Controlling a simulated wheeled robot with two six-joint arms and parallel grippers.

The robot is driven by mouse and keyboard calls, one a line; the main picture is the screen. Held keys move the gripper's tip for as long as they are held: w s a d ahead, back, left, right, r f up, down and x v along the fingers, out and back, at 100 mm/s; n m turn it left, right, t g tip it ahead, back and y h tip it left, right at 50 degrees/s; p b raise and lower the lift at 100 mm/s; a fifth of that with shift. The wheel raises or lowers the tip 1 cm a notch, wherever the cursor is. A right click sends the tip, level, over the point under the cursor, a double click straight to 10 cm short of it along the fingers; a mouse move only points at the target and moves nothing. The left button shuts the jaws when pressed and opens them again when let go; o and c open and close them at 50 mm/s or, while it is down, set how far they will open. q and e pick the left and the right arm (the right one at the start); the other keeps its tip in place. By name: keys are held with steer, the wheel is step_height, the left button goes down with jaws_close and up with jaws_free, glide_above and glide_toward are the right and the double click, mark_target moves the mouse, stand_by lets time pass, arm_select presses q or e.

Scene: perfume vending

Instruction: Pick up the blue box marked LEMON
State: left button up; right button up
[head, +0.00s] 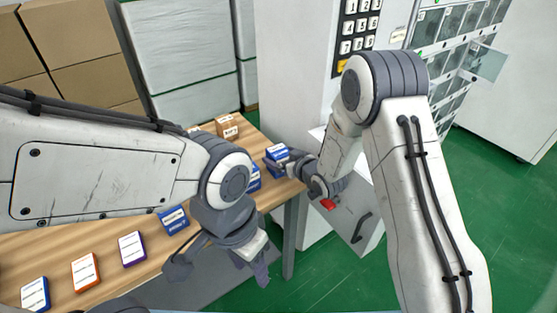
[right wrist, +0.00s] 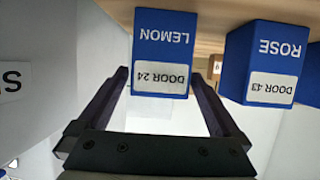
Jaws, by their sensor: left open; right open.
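The blue LEMON box (right wrist: 163,45) shows upside down in the right wrist view, with a white "DOOR 24" label. In the head view a blue box (head: 277,151) stands at the table's right edge by my right gripper (head: 287,164). My right gripper is open; in the right wrist view its two dark fingers (right wrist: 161,76) lie on either side of the LEMON box. Whether they touch it I cannot tell. My left gripper (head: 221,270) is open and empty, low in front of the table.
A blue ROSE box (right wrist: 268,60), labelled "DOOR 43", stands beside the LEMON box. Several other boxes, such as an orange one (head: 86,272) and a purple one (head: 132,249), are on the wooden table (head: 60,248). A white machine with a keypad (head: 357,25) stands behind my right arm.

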steer(key=c, duration=1.4)
steer(key=shift+r, duration=0.1)
